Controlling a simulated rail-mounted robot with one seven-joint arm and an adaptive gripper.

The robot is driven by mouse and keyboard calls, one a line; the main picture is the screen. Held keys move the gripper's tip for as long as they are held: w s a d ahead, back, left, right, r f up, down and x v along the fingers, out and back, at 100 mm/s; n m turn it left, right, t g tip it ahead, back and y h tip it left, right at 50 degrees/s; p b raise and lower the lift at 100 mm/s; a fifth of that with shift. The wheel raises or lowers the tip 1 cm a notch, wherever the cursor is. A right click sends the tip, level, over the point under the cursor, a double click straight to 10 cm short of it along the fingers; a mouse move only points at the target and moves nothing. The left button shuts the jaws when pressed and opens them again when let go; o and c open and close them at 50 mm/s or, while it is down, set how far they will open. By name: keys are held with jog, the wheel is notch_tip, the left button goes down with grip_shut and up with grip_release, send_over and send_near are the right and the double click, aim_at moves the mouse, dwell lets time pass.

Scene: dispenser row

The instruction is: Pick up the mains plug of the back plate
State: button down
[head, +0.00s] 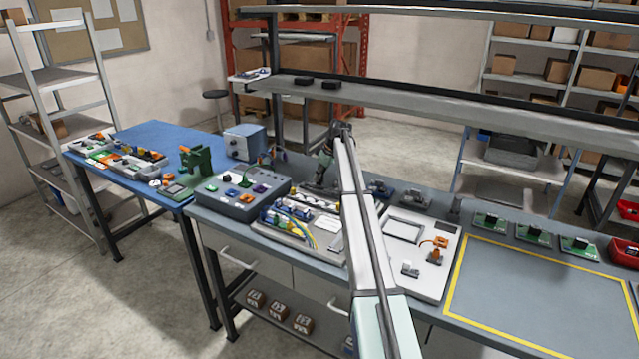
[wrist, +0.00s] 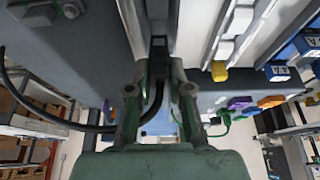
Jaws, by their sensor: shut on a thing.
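In the wrist view, my gripper (wrist: 159,70) is closed around a black mains plug (wrist: 159,46), with a finger on each side of it. A black cable (wrist: 157,95) runs from the plug between the fingers, and a black lead curves off to the left. Pale parts and rails lie just beyond the fingertips; I cannot tell whether the plug touches them. In the head view, my gripper (head: 322,180) is low over the bench, behind a plate with rails and wires (head: 300,232). My arm hides part of that area, and the plug cannot be made out there.
A grey control box with coloured knobs (head: 240,193) stands left of the gripper. A white panel (head: 425,275) lies to the right, beside a yellow-outlined clear area (head: 540,300). A long shelf (head: 420,105) spans above the bench behind.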

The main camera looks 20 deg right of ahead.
notch_tip(320, 180, up, 17)
jog(key=b, duration=0.3)
jog(key=shift+b, duration=0.3)
jog(key=shift+r+p, duration=0.5)
jog(key=shift+r, duration=0.55)
dwell(0.8)
jog(key=shift+r+p, duration=0.45)
jog(key=shift+r, duration=0.9)
jog(key=shift+a, duration=0.1)
